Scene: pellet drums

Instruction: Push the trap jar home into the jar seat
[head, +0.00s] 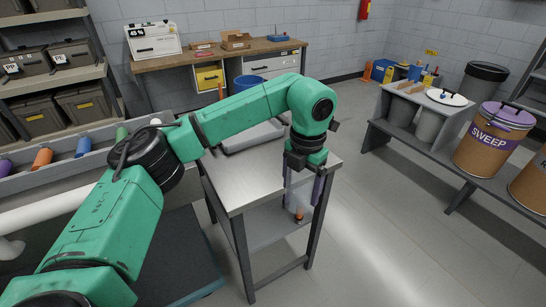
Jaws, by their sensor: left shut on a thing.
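My left gripper (302,198) points down at the right edge of a steel-topped table (236,180). It is shut on a pale, see-through jar (300,190), which appears to be the trap jar. The jar hangs upright between the dark fingers, and something orange shows at its lower end. Whether the orange part belongs to the jar or lies behind it I cannot tell. I cannot make out the jar seat. My right gripper is not in view.
A grey rack with coloured cylinders (42,158) and a white pipe (60,208) lie at the left. A grey tray (250,140) is on the steel table. A low bench (425,150) with drums (492,138) stands right. Open floor lies between.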

